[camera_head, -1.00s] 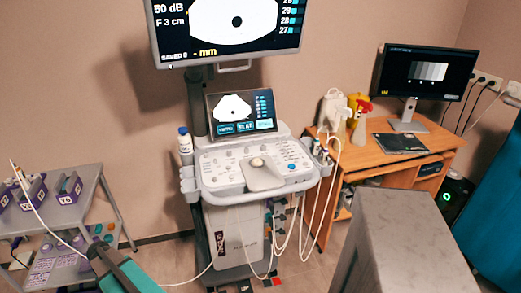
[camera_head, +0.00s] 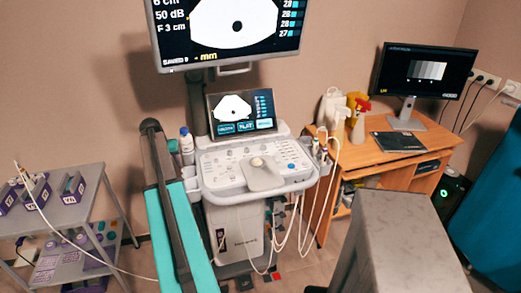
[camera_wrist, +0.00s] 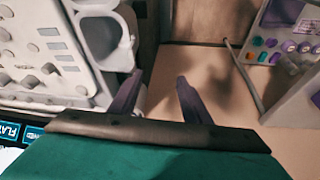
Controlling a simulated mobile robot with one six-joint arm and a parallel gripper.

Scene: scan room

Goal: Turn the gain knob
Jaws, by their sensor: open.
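The ultrasound machine's control panel (camera_head: 225,168) is in the middle of the head view, with several small knobs and a round trackball. A blue round control (camera_head: 292,166) sits at its right. I cannot tell which knob is the gain knob. In the wrist view, part of the panel (camera_wrist: 82,60) with several pale knobs (camera_wrist: 30,82) fills the left side. My gripper (camera_wrist: 155,88) is open and empty, its two dark fingers apart over the floor beside the panel's edge and touching no knob. In the head view my gripper cannot be made out.
A white bottle with a blue cap (camera_head: 186,146) stands at the panel's left side. A grey trolley (camera_head: 90,185) with purple bins is at the left. A wooden desk (camera_head: 375,158) with a monitor (camera_head: 427,72) is at the right. Probe cables hang at the machine's right.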

